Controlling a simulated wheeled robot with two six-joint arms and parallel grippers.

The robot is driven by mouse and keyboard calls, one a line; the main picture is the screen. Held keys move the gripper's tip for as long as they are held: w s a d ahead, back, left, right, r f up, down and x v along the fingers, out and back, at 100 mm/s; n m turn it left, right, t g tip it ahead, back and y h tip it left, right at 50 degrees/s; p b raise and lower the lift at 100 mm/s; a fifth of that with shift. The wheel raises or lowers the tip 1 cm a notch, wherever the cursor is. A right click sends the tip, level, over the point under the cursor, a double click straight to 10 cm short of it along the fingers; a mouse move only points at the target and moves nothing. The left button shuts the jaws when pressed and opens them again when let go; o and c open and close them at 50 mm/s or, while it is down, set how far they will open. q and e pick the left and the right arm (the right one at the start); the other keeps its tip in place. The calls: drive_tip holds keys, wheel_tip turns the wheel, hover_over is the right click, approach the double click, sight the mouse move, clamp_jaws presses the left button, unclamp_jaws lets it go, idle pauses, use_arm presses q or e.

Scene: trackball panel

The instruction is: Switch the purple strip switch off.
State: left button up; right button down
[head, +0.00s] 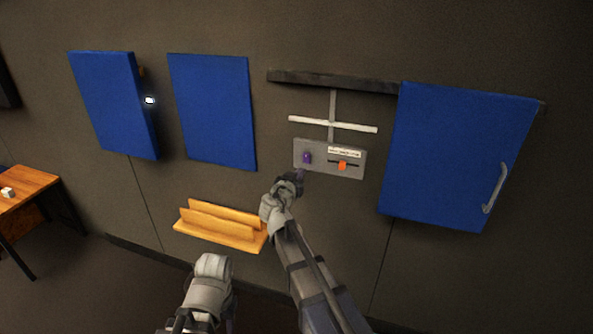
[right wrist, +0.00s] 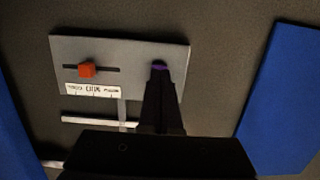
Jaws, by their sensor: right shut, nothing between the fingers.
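The purple strip switch (head: 307,157) is a small knob on the left half of a grey wall panel (head: 325,148). In the right wrist view the purple switch (right wrist: 160,65) shows as a thin sliver past my fingertips, which hide most of it. My right gripper (head: 299,174) is shut and empty, with its tips just below the purple switch in the head view. In the right wrist view the right gripper (right wrist: 161,75) overlaps the switch; I cannot tell whether they touch. A grey part of my left arm shows at the bottom, but not its fingers.
An orange slider (head: 342,165) in a dark slot sits beside the switch, under a white label (head: 344,152). A blue door with a handle (head: 495,188) is at the right. A wooden shelf (head: 220,226) is at lower left. A dark ledge (head: 335,81) is above.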

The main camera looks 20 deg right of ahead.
drive_tip(key=s+a+f+b, duration=0.1)
drive_tip(key=s+a, duration=0.4)
drive_tip(key=s, duration=0.3)
drive_tip(key=shift+a+f, duration=0.2)
drive_tip(key=shift+f, duration=0.2)
drive_tip(key=shift+s, duration=0.1)
drive_tip(key=s+a+f+n+g+y, duration=0.1)
drive_tip(key=s+f+n+g+y, duration=0.15)
drive_tip(key=s+f+g, duration=0.55)
drive_tip(key=s+a+f+n+g+y, duration=0.35)
drive_tip(key=s+a+f, duration=0.2)
drive_tip(key=s, duration=0.35)
drive_tip(key=s+a+f+n+g+y, duration=0.2)
drive_tip(key=s+a+f+n, duration=0.3)
drive_tip(key=s, duration=0.4)
wheel_tip(320, 180, up, 14)
drive_tip(key=p, duration=1.3)
drive_tip(key=shift+w+a+r, duration=0.15)
drive_tip(key=shift+w+a, duration=0.1)
drive_tip(key=shift+w, duration=0.05)
